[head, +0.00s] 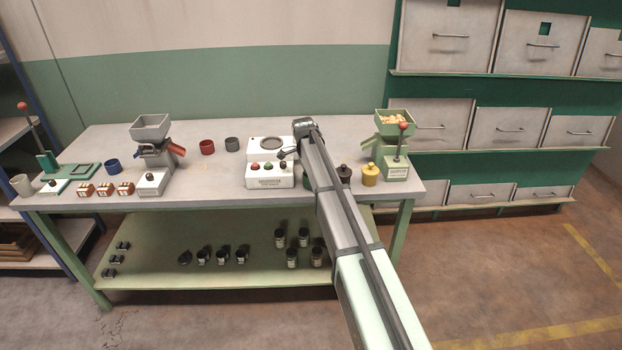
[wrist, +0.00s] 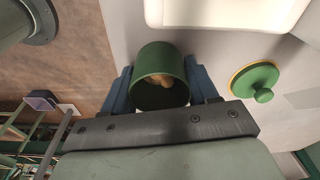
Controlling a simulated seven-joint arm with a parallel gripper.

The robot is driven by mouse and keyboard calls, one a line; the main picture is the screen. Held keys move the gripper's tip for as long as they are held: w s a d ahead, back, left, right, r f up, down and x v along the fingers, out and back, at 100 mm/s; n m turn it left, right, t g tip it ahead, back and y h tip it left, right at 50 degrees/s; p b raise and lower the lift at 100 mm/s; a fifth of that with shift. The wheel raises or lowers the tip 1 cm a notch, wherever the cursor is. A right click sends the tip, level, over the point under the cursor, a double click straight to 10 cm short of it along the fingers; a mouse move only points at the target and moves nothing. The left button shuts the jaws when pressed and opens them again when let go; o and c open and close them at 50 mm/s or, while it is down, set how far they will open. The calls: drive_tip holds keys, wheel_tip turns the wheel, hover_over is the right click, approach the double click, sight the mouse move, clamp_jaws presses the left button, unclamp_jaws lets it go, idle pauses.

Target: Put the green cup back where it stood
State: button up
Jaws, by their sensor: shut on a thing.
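The green cup (wrist: 160,62) is between the blue fingers of my gripper (wrist: 162,88) in the wrist view. My gripper is shut on it. The cup's mouth faces the wrist camera and a few tan nuts show inside. Its base is hidden, so I cannot tell whether it touches the table. In the head view my arm reaches over the bench beside the white button box (head: 268,178), and the arm hides the gripper and most or all of the cup. A green knobbed lid with a yellow rim (wrist: 255,80) lies to the right of the cup in the wrist view.
The right hopper (head: 396,122) holds nuts; a yellow pot (head: 370,175) and a dark pot (head: 344,173) stand left of it. An empty hopper (head: 151,127), a red cup (head: 207,147), a grey cup (head: 232,144) and a blue cup (head: 112,166) stand further left.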

drive_tip(key=shift+f, duration=0.1)
drive_tip(key=o, duration=1.2)
drive_tip(key=shift+o, duration=0.2)
wheel_tip(320, 180, up, 12)
drive_tip(key=a, duration=0.1)
drive_tip(key=shift+s+a, duration=0.15)
drive_tip(key=shift+a, duration=0.05)
